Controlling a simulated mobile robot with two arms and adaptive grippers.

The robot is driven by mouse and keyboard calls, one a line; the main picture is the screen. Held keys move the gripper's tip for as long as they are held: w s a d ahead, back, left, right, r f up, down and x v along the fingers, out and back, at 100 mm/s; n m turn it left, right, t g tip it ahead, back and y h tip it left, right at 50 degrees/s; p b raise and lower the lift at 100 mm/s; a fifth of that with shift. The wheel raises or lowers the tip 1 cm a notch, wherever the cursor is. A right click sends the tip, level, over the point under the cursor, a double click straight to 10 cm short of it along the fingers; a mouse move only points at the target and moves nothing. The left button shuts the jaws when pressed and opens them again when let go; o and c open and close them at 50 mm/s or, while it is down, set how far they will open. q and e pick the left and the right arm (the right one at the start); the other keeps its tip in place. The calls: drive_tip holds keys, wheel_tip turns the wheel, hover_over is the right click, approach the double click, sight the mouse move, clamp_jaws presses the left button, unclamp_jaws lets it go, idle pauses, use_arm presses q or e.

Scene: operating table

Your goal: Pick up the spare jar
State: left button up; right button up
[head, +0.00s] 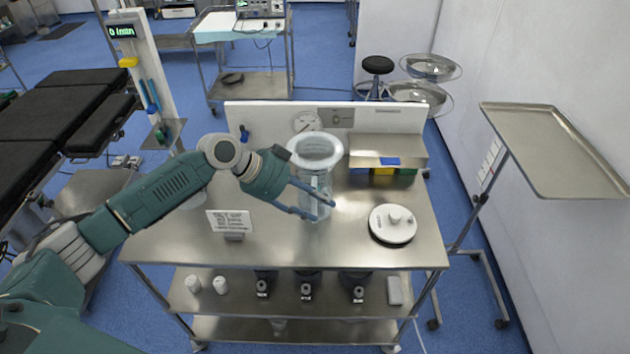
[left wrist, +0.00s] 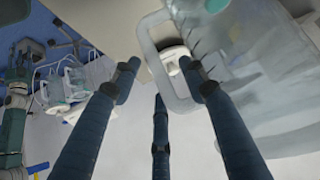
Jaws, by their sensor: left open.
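A clear, open-topped jar (head: 317,150) with a wide pale rim stands upright on the steel cart top, near the back middle. My left gripper (head: 326,208) is open at the jar's lower front, its blue fingers crossing in front of the jar in the head view. I cannot tell whether they touch it. In the left wrist view the open fingers (left wrist: 160,85) are spread, and a large transparent body (left wrist: 245,60), apparently the jar, fills the upper right beside the right finger. A round white lid (head: 392,224) lies on the cart to the right. My right gripper is not in view.
The steel cart (head: 285,248) has a back panel with a gauge (head: 306,122). A small sign (head: 229,221) stands at left; a steel box (head: 388,150) stands back right. Dark canisters (head: 307,287) sit on the shelf below. A tray stand (head: 560,150) is at right.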

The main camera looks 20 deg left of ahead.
use_arm(q)
clamp_jaws()
drive_tip(key=shift+r, duration=0.1)
drive_tip(key=shift+r, duration=0.1)
